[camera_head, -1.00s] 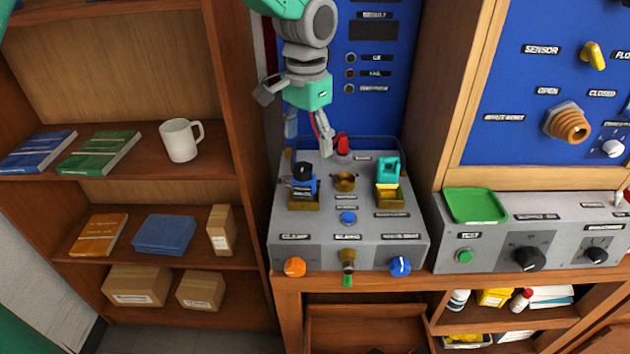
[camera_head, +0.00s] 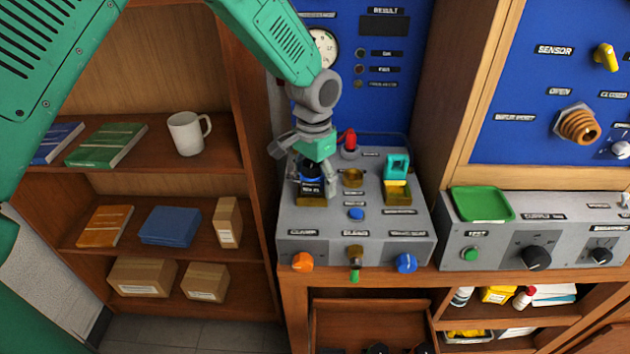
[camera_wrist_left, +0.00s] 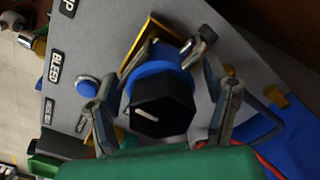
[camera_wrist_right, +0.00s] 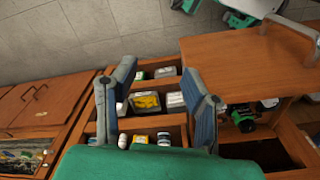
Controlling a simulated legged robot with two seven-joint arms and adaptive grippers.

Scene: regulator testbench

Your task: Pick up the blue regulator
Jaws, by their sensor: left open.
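The blue regulator (camera_head: 311,185) stands in a brass holder at the left of the grey testbench (camera_head: 350,225). In the left wrist view the regulator (camera_wrist_left: 160,100) shows a black knob on top and a blue collar. My left gripper (camera_head: 314,182) is open, with its fingers on either side of the regulator; I cannot tell whether they touch it. In the left wrist view the left gripper (camera_wrist_left: 160,95) has one finger on each side of the knob. My right gripper (camera_wrist_right: 158,100) is open and empty, seen only in its own wrist view, above shelves of small items.
A teal regulator (camera_head: 396,166) stands in a second brass holder to the right. A red knob (camera_head: 349,140) is behind, and an empty brass fitting (camera_head: 353,177) lies between the holders. A green tray (camera_head: 482,204) sits on the right unit. A wooden bookshelf (camera_head: 245,150) borders the left.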

